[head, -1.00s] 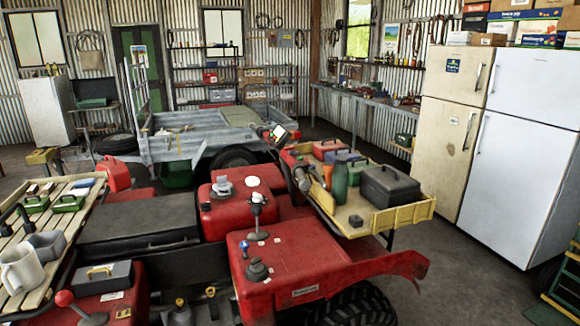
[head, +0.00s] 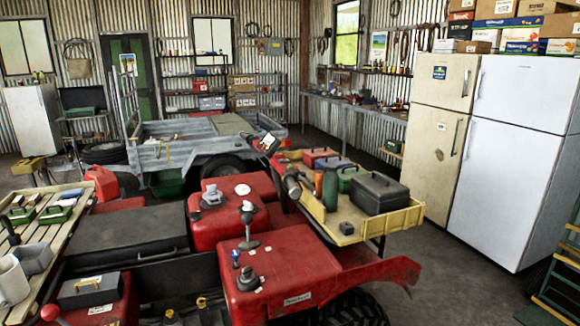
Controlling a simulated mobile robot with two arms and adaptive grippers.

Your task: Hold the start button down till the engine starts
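A red quad (head: 290,262) fills the lower middle of the head view, with black knobs and levers on its red body. A lever with a grey knob (head: 248,212) stands upright on it, and a small blue knob (head: 235,254) sits lower on the body. A small lit display (head: 268,142) shows at the far end of the quad, beside the yellow cargo rack (head: 345,232). I cannot make out a start button; it is too small or hidden. Neither of my grippers is in view.
The rack holds a black toolbox (head: 378,192), a green bottle (head: 330,188) and other cases. A slatted rack (head: 55,225) with a mug (head: 12,280) is at left. A grey trailer (head: 190,140) stands behind.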

